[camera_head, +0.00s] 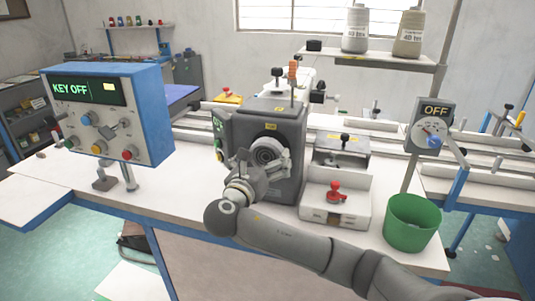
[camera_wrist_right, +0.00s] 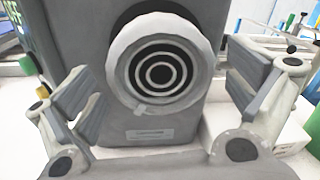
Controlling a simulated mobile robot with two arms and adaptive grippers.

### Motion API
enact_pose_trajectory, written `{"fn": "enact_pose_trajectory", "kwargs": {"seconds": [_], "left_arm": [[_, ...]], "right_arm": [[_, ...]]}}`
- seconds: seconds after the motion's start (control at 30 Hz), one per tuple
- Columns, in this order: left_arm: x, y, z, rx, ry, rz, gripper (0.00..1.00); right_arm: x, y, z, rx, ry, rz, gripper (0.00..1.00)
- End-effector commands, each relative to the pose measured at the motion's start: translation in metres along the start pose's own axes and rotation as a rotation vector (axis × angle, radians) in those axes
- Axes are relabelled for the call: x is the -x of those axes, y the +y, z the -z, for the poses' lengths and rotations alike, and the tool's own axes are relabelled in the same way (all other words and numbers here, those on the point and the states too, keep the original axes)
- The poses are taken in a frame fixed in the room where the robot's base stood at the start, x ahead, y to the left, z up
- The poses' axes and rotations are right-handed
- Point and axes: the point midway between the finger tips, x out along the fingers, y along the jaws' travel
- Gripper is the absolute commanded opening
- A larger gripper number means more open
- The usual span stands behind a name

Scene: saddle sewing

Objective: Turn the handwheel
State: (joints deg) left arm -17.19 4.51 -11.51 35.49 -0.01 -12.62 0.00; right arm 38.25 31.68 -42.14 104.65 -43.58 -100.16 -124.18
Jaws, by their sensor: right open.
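The handwheel (camera_head: 267,152) is a round grey wheel with concentric rings on the front of the dark grey sewing machine head (camera_head: 290,125). In the right wrist view the handwheel (camera_wrist_right: 160,65) faces the camera, between and beyond the fingers. My right gripper (camera_head: 260,172) is in front of the machine, just below and before the wheel, and partly hides its lower part. In the wrist view my right gripper (camera_wrist_right: 166,95) is open, one finger on each side of the wheel, with visible gaps. Contact is not visible. My left gripper is not in view.
A blue control box (camera_head: 148,115) reading KEY OFF stands at left. A small box with a red knob (camera_head: 335,193), a green bin (camera_head: 411,222) and a dial panel reading OFF (camera_head: 431,126) are at right. Thread cones (camera_head: 355,28) stand on a shelf above. The white tabletop (camera_head: 180,195) is clear at front left.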

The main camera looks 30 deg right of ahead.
Motion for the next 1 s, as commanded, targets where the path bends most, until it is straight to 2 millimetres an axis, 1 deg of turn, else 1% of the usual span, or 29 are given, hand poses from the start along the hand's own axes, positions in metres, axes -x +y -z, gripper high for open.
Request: {"fn": "enact_pose_trajectory", "kwargs": {"seconds": [0.03, 0.1, 0.2, 0.3, 0.53, 0.87, 1.0], "left_arm": [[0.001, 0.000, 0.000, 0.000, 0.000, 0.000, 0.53], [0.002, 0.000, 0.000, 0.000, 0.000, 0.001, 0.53], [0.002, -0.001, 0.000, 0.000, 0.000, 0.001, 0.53], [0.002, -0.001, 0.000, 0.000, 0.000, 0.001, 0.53], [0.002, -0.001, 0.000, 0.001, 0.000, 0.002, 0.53], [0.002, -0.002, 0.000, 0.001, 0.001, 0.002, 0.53], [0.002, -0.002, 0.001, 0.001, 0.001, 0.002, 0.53]], "right_arm": [[-0.008, -0.001, -0.001, 0.001, -0.001, 0.004, 1.00], [-0.016, -0.001, 0.000, 0.002, -0.001, 0.002, 1.00], [-0.022, 0.000, 0.000, 0.000, 0.000, 0.001, 1.00], [-0.025, 0.000, 0.000, -0.001, 0.000, -0.001, 1.00], [-0.026, 0.000, 0.000, -0.001, 0.000, -0.001, 1.00], [-0.025, 0.000, 0.000, -0.001, 0.000, -0.001, 0.58], [-0.025, 0.000, 0.000, -0.004, 0.001, 0.000, 0.56]]}}
